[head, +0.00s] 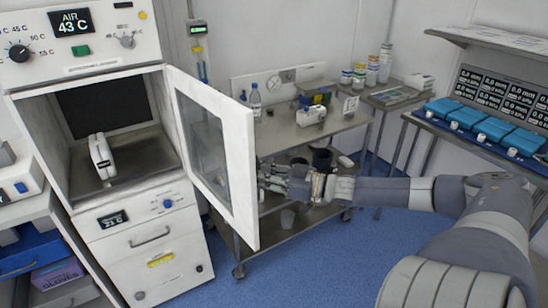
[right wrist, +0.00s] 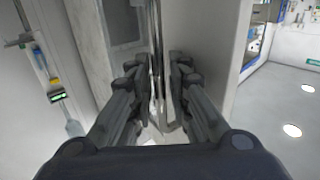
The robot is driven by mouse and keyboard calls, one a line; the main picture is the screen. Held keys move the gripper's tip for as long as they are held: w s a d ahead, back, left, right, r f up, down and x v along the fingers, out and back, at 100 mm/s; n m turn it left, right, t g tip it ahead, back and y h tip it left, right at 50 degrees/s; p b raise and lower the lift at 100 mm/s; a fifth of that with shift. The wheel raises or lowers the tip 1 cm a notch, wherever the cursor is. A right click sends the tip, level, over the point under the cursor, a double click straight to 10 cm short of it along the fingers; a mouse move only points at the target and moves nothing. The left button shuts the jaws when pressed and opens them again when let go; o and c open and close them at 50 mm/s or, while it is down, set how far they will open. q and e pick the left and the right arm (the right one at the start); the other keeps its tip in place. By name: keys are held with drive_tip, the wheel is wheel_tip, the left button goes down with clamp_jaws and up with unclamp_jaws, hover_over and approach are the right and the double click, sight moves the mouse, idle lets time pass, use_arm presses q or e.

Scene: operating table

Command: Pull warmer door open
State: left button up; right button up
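The white warmer (head: 150,235) stands at the left in the head view, with an "AIR 43 C" display above its dark chamber. Its windowed door (head: 241,165) stands wide open, swung out from the chamber's right side, inner face toward me. My right gripper (head: 265,180) is at the door's far side, partly hidden by its free edge. In the right wrist view, its fingers (right wrist: 158,78) are close together around an upright metal handle bar (right wrist: 157,35) beside the white door panel (right wrist: 208,40). The handle is hidden in the head view. My left gripper is not in view.
A metal cart (head: 275,140) with a bottle (head: 256,100) and other items stands just behind the door. Blue trays (head: 497,130) are on a table at the right. Blue floor (head: 325,255) is clear in front.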

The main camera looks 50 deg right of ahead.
drive_tip(key=v, duration=1.2)
drive_tip(key=shift+s, duration=0.15)
drive_tip(key=shift+f, duration=0.1)
idle(0.5)
